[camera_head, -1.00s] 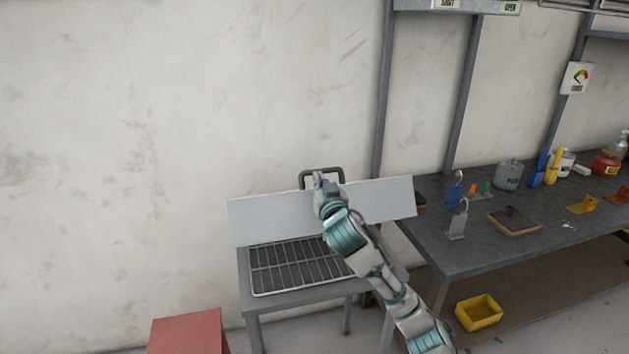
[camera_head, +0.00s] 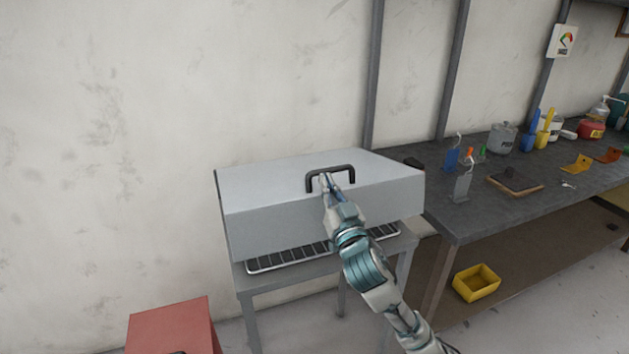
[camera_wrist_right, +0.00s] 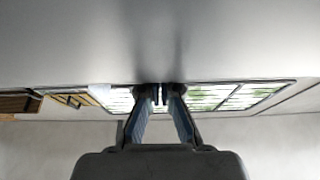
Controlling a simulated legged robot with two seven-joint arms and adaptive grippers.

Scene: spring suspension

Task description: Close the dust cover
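The dust cover (camera_head: 320,225) is a light grey metal hood over a grey stand, in the head view. It is tilted down most of the way, and a strip of the wire rack (camera_head: 290,259) shows below its front edge. A black handle (camera_head: 330,169) is on the cover. My right gripper (camera_head: 326,184) is at the cover's front upper edge, by the handle. In the right wrist view its fingers (camera_wrist_right: 161,95) are nearly together, with a grey surface close above; I see no handle clearly between them. My left gripper is not in view.
A dark workbench (camera_head: 480,215) with cans, bottles and small parts stands to the right. A yellow bin (camera_head: 476,283) is beneath it. A red box (camera_head: 173,328) is at the lower left. A plain wall is behind the stand.

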